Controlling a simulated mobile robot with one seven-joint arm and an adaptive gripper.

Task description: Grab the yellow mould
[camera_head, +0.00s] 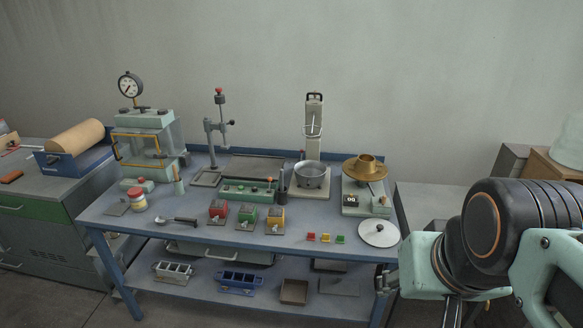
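A yellow mould (275,219), a small boxy block with a dark fitting on top, stands on the blue workbench (210,243) near the middle front. It is the rightmost in a row with a green mould (247,217) and a red mould (218,212). Nothing is touching it from above. My arm fills the right side of the picture, well to the right of the yellow mould.
Small red, yellow and green pieces (325,238) and a white round lid (379,233) lie right of the moulds. A spoon (180,220) lies left. Behind stand a green control box (247,192), a pot (310,175) and a scale (365,203). Bare bench lies before the moulds.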

